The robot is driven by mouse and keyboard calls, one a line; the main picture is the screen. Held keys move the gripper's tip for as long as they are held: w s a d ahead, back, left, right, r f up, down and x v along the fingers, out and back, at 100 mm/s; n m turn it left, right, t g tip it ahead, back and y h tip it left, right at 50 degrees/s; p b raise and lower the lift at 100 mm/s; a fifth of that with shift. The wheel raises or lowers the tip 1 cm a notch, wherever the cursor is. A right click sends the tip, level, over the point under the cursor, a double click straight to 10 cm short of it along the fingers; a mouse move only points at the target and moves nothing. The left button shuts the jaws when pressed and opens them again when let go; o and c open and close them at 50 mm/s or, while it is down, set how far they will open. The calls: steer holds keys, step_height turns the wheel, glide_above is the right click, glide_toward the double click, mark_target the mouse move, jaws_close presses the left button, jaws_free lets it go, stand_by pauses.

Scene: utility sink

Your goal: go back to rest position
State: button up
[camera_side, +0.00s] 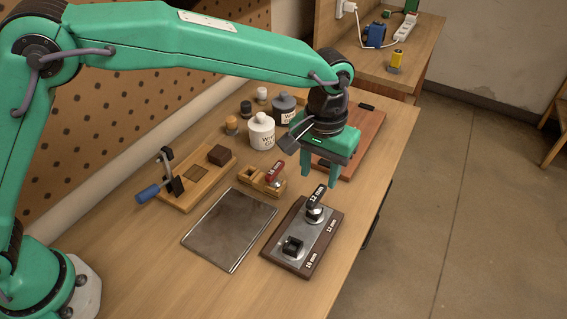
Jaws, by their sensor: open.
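My gripper (320,180) is open and points down, with its green fingers apart and nothing seen between them. That piece stands at the far end of a dark-edged board with a metal top (283,254). I cannot tell how far the fingertips are above the bench. My green arm reaches across from the left, well stretched out.
A grey metal plate (230,229), a wooden holder with a red labelled piece (274,171) and a clamp jig with a blue handle (148,193) lie to the left. A brown board (364,141) lies behind the gripper.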

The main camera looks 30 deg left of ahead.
steer(key=shift+a+r, duration=0.1)
steer(key=s+a+r+t, duration=0.1)
steer(key=s+a+r, duration=0.2)
steer(key=a+r, duration=0.5)
steer(key=s+a+r+t, duration=0.15)
steer(key=a+r, duration=0.25)
steer(key=a, duration=0.7)
steer(key=s+a+f+t, duration=0.1)
steer(key=s+a+t, duration=0.2)
steer(key=s+a, duration=1.1)
steer(key=shift+s+a+f, duration=0.15)
steer(key=shift+s+f, duration=0.15)
steer(key=shift+s, duration=0.75)
